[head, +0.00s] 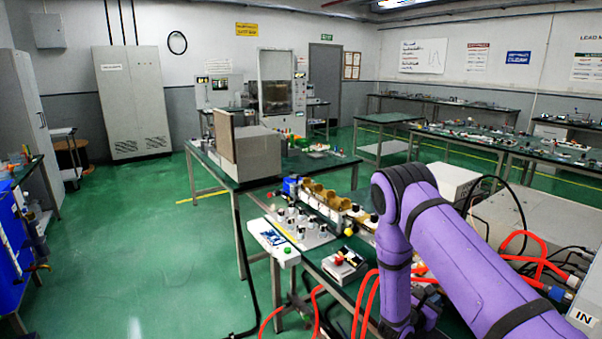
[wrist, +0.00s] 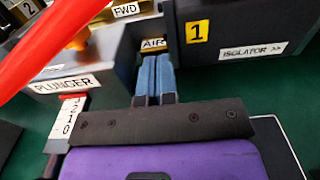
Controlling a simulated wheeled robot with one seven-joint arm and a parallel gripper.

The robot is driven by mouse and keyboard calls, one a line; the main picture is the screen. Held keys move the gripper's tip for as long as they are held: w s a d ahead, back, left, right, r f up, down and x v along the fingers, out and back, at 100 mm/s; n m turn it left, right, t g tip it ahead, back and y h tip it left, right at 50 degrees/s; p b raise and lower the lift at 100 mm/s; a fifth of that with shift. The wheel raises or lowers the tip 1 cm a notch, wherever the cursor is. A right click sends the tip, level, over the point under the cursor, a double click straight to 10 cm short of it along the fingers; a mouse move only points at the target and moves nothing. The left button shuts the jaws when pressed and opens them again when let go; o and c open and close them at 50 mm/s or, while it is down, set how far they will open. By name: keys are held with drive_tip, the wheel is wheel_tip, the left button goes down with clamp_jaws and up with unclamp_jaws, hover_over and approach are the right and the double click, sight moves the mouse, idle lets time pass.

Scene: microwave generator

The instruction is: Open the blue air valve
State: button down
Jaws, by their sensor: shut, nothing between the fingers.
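In the wrist view, my gripper (wrist: 155,58) has its two blue-grey fingers side by side and shut, with nothing held. The fingertips point at a small AIR label (wrist: 153,44), just beyond them in the picture. I cannot make out a blue valve handle apart from the fingers; the spot around the label is partly hidden by them. In the head view, my purple arm bends down at the right, and its gripper cannot be made out there.
In the wrist view, a red hose (wrist: 50,48) crosses the upper left. A grey box with a PLUNGER label (wrist: 67,85) stands left of the fingers. A dark box with an ISOLATOR label (wrist: 252,50) stands right. In the head view, red hoses (head: 362,305) hang beside my arm.

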drive_tip(key=shift+w+d+r, duration=0.3)
drive_tip(key=shift+w+r, duration=0.1)
drive_tip(key=shift+w, duration=0.25)
drive_tip(key=shift+w+a, duration=0.15)
drive_tip(key=shift+w, duration=0.15)
drive_tip(key=shift+w+a, duration=0.15)
drive_tip(key=shift+w, duration=0.05)
drive_tip(key=shift+w+a+r, duration=0.1)
drive_tip(key=shift+w+r, duration=0.05)
drive_tip(key=shift+r, duration=0.15)
drive_tip(key=shift+f+v, duration=0.15)
drive_tip(key=shift+v, duration=1.4)
drive_tip(key=shift+f+v, duration=0.2)
drive_tip(key=shift+v, duration=1.35)
